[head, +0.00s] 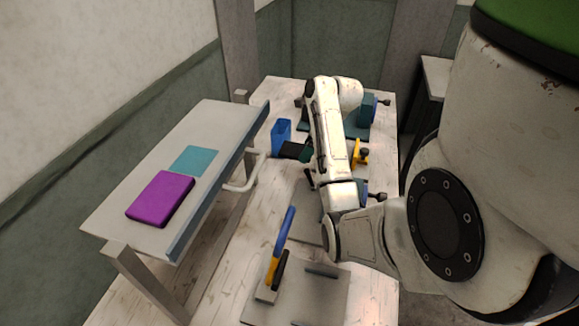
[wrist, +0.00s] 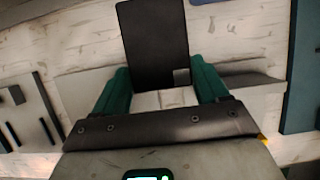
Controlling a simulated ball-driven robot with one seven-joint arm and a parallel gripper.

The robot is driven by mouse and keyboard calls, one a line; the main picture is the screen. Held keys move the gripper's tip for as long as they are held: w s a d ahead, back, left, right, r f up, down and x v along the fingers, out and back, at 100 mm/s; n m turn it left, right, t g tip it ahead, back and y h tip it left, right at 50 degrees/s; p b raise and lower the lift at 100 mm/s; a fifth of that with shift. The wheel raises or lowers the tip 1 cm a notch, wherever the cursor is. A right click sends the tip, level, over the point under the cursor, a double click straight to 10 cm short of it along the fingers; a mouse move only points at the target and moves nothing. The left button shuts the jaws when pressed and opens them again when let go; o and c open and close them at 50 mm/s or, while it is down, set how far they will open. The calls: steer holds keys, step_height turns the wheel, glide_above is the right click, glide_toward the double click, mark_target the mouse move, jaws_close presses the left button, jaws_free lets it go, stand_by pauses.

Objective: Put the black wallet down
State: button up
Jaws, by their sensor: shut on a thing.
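The black wallet (head: 290,149) shows in the head view as a dark piece at my gripper's end, over the far part of the workbench. In the wrist view the wallet (wrist: 153,42) is a flat dark rectangle with a small grey square near one corner. My gripper (wrist: 162,78) has its two green fingers on either side of the wallet's near end, shut on it. In the head view my gripper (head: 306,152) is partly hidden by my arm. I cannot tell how high the wallet is above the bench.
A blue block (head: 281,133) stands close behind the wallet. A raised grey shelf (head: 221,119) on the left holds a purple case (head: 160,198) and a teal square (head: 194,159). A yellow item (head: 359,154) is right of my arm. A blue-and-yellow-handled tool (head: 283,236) stands nearer.

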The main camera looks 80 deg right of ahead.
glide_above(286, 170)
steer(key=s, duration=0.2)
steer(key=f, duration=0.6)
steer(key=shift+w+a+p, duration=0.1)
steer(key=shift+w+p, duration=0.15)
steer(key=shift+p, duration=0.15)
steer(key=shift+w+f+p, duration=0.1)
steer(key=shift+f+p, duration=0.3)
steer(key=shift+f, duration=1.35)
steer(key=shift+f, duration=0.15)
steer(key=o, duration=1.1)
